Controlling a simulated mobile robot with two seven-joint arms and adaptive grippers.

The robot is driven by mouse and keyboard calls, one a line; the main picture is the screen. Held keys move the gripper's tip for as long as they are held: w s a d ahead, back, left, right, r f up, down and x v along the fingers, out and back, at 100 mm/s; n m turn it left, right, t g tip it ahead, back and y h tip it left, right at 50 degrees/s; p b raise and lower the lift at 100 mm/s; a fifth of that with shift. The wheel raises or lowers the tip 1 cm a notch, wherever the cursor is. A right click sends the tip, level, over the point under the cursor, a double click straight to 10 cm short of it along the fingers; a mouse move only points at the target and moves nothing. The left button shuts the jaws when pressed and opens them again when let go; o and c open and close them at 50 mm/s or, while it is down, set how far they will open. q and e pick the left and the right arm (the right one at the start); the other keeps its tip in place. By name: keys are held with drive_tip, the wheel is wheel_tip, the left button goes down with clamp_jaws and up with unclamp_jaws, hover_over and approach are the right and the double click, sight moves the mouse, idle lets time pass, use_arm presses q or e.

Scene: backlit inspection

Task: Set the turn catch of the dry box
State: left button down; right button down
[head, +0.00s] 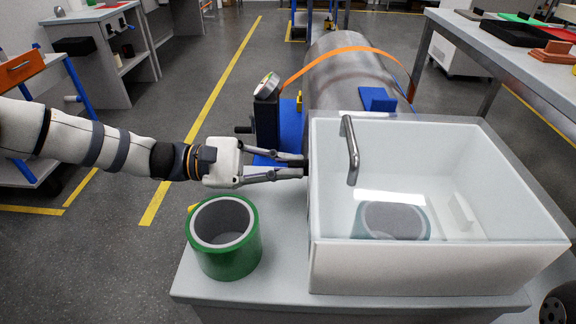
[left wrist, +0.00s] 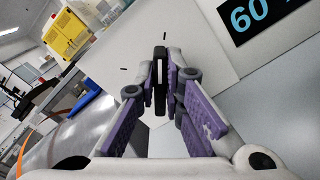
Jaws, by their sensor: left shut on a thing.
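The dry box (head: 335,268) is a white box with a clear lid and a metal bar handle (head: 350,150), on a grey bench top. My left gripper (head: 303,167) reaches in from the left to the box's left side wall. In the left wrist view, its purple-padded fingers (left wrist: 160,88) are shut on a dark, narrow turn catch (left wrist: 159,66) on the pale wall. The catch appears upright in that view. Two short dark marks lie on the wall, one above the catch (left wrist: 150,41) and one to its left (left wrist: 122,69). My right gripper is out of view.
A green-sided roll (head: 228,255) stands on the bench just in front of my left gripper. Behind the box lies a large metal cylinder (head: 345,75) with an orange strap, on a blue support. Another ring-shaped thing (head: 392,220) shows through the lid.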

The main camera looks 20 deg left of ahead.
use_arm(q)
drive_tip(key=shift+f+m, duration=0.1)
drive_tip(key=shift+m, duration=0.5)
drive_tip(key=c, duration=1.7)
unclamp_jaws()
drive_tip(key=shift+a, duration=0.1)
drive_tip(key=v, duration=1.2)
